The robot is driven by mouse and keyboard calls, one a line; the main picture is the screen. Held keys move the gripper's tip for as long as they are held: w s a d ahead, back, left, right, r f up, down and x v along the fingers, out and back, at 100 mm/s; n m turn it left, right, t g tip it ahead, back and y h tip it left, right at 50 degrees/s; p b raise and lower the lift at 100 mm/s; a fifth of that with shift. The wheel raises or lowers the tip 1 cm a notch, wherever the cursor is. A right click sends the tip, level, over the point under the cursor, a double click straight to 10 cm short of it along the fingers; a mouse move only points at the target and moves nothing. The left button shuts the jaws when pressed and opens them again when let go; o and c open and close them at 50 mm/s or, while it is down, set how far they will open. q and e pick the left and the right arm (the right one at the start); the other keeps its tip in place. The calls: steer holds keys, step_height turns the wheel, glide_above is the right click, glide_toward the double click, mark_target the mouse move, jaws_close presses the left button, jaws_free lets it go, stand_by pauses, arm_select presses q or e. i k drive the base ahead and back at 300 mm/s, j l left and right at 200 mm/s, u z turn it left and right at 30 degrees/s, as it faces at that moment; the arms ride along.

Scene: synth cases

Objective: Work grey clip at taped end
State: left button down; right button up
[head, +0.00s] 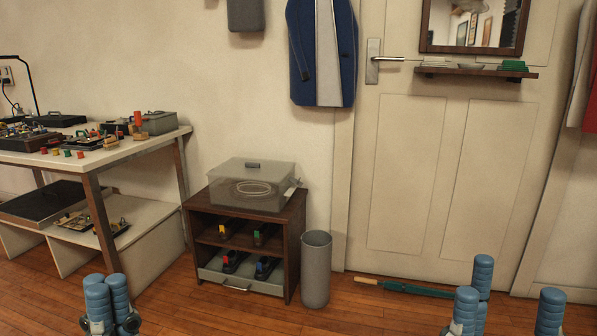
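A translucent grey lidded case (252,186) sits on top of a small dark wooden cabinet. A pale coil shows through its front wall. A small grey clip-like piece (294,187) sticks out at the case's right end; whether it is open or fastened is too small to tell. I cannot make out tape for certain. My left gripper (107,290) is at the bottom left with its blue fingers close together, nothing visible between them. My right gripper (508,298) is at the bottom right with its fingers spread and empty. Both are well apart from the case.
The cabinet (292,240) holds several dark items with coloured parts on its shelves. A grey bin (316,270) stands close at its right. A cluttered workbench (150,143) is at left. A green umbrella-like item (405,288) lies by the door. The floor in front is clear.

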mark_target(292, 179)
steer(key=i+l+u, duration=0.15)
steer(key=i+l, duration=1.5)
